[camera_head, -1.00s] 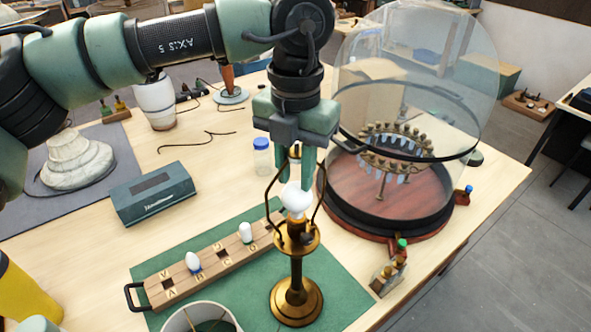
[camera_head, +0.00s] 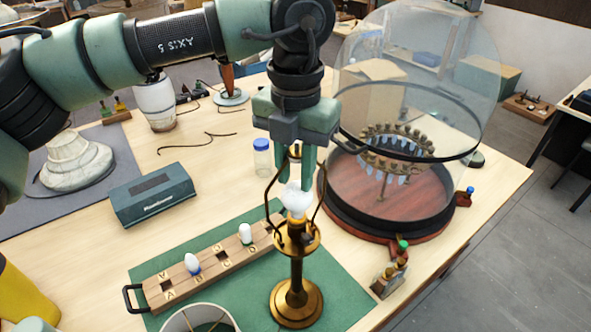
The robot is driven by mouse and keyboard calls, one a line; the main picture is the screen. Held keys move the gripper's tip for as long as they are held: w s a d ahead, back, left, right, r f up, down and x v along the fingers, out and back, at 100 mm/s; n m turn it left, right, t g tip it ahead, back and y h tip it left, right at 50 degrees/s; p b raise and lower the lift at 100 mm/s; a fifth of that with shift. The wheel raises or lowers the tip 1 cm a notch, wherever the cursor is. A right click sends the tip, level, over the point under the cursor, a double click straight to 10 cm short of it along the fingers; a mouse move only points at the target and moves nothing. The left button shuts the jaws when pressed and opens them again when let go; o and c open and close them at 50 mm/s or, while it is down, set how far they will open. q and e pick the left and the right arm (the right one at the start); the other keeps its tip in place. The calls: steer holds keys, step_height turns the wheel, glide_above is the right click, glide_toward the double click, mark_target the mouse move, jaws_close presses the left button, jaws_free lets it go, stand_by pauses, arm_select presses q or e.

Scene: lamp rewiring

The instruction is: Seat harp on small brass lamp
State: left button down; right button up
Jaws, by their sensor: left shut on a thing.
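The small brass lamp (camera_head: 296,285) stands upright on the green mat (camera_head: 340,290), with a white bulb (camera_head: 296,201) at its top. The dark harp (camera_head: 268,195) is a wire loop around the bulb. Its lower ends are at the brass saucer (camera_head: 308,247) below the bulb; I cannot tell whether they are seated. My left gripper (camera_head: 300,170) points down from above and is shut on the harp's top, just over the bulb. The fingers hide part of the harp's top. My right gripper is not in view.
A wooden bulb rack (camera_head: 215,262) with white bulbs lies left of the lamp. A shade ring (camera_head: 200,318) is at the front. A glass dome on a red base (camera_head: 385,225) stands close right. A small bottle holder (camera_head: 390,275) sits at the mat's right edge.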

arm_select(q)
steer(key=c, duration=1.1)
jaws_free()
steer(key=shift+r, duration=0.1)
